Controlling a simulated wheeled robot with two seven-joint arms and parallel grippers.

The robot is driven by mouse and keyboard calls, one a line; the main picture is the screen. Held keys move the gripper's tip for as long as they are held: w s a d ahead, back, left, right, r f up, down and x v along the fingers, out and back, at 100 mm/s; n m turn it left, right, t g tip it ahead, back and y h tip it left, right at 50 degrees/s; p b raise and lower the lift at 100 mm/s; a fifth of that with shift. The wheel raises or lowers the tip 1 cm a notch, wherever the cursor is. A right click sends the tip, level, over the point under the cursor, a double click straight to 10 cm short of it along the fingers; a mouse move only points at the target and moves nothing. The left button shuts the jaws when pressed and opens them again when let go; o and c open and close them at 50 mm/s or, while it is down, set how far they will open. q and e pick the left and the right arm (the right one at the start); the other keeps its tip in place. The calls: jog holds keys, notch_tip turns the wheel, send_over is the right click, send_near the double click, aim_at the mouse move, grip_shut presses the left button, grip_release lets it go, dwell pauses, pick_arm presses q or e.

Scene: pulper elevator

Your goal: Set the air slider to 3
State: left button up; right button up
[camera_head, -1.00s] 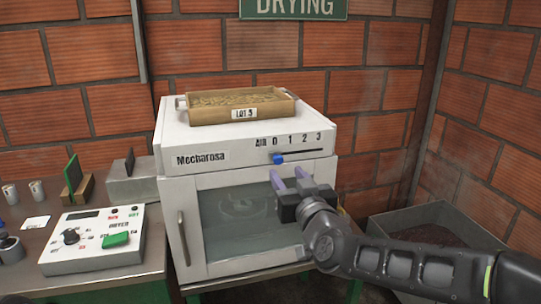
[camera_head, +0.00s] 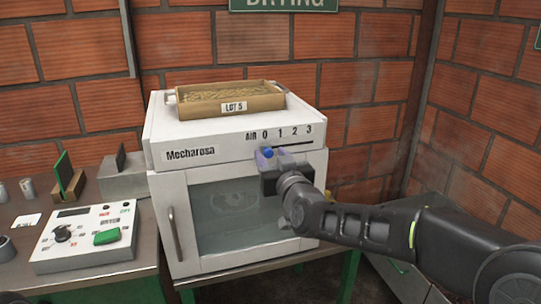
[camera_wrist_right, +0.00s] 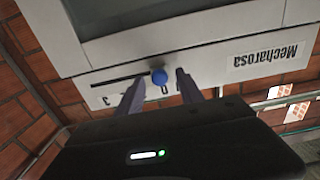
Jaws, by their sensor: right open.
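The blue air slider knob (camera_head: 268,152) sits at the left end of its dark slot (camera_head: 295,147), by the 0 of the "AIR 0 1 2 3" scale, on the front of the white Mecharosa dryer (camera_head: 185,130). My right gripper (camera_head: 265,158) is open just in front of the knob. In the right wrist view the blue knob (camera_wrist_right: 159,76) shows between the two purple fingers of the right gripper (camera_wrist_right: 158,85). I cannot tell whether the fingers touch it.
A wooden tray marked "LOT 5" (camera_head: 232,98) stands on top of the dryer. A control box with a green switch (camera_head: 88,237) is on the bench at left. A grey bin (camera_head: 425,225) stands at right, partly hidden by my right arm.

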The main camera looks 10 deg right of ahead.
jog(key=shift+w, duration=0.45)
jog(key=shift+c, duration=0.3)
grip_shut()
dwell(0.9)
